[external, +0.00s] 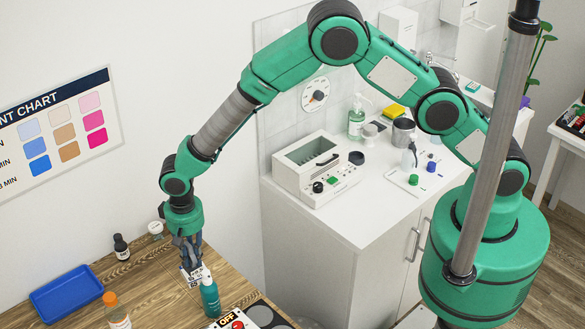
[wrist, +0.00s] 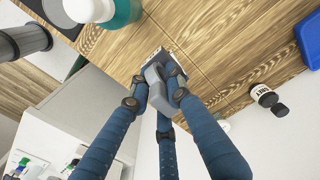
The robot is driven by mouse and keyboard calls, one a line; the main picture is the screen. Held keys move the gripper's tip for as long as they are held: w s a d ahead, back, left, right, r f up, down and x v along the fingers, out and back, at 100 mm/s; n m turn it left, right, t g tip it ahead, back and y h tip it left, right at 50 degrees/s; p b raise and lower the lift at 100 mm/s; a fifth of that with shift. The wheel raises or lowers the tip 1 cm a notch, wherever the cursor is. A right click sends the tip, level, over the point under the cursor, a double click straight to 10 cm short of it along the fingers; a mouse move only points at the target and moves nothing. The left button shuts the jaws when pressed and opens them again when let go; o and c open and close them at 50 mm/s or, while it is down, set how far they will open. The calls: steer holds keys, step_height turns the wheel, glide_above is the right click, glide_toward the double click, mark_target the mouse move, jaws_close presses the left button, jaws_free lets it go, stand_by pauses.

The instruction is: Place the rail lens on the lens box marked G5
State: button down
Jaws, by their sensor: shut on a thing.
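My gripper (external: 189,254) points down over the wooden table at the lower left of the external view. In the wrist view its blue fingers (wrist: 157,90) are closed around a small grey piece (wrist: 154,74), which looks like the rail lens. A small white block with black markings (external: 194,275) is at the fingertips and shows partly in the wrist view (wrist: 175,58). It may be the lens box, but I cannot read G5 on it. I cannot tell whether the grey piece touches it.
A teal bottle (external: 210,298) stands close to the right of my gripper. A dark bottle (external: 121,247) and a white jar (external: 156,230) stand behind, left. A blue tray (external: 66,294) and an orange-capped bottle (external: 116,312) are further left. A white counter (external: 340,225) stands right.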

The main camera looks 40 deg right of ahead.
steer(key=s+d+p, duration=0.1)
steer(key=s+d, duration=0.6)
steer(key=d, duration=0.6)
steer(key=shift+s+d+f+n, duration=0.15)
steer(key=shift+d+f+n, duration=0.05)
steer(key=shift+d+n, duration=0.15)
steer(key=w+a+p, duration=0.1)
steer(key=w+a, duration=0.2)
steer(key=w+a+f+p, duration=0.1)
steer(key=w+a, duration=0.7)
steer(key=shift+w+a+f+p, duration=0.1)
steer(key=shift+w+f+p, duration=0.15)
steer(key=shift+p, duration=0.15)
steer(key=shift+f, duration=0.1)
steer(key=shift+f+p, duration=0.45)
steer(key=shift+f, duration=1.2)
steer(key=shift+f, duration=0.15)
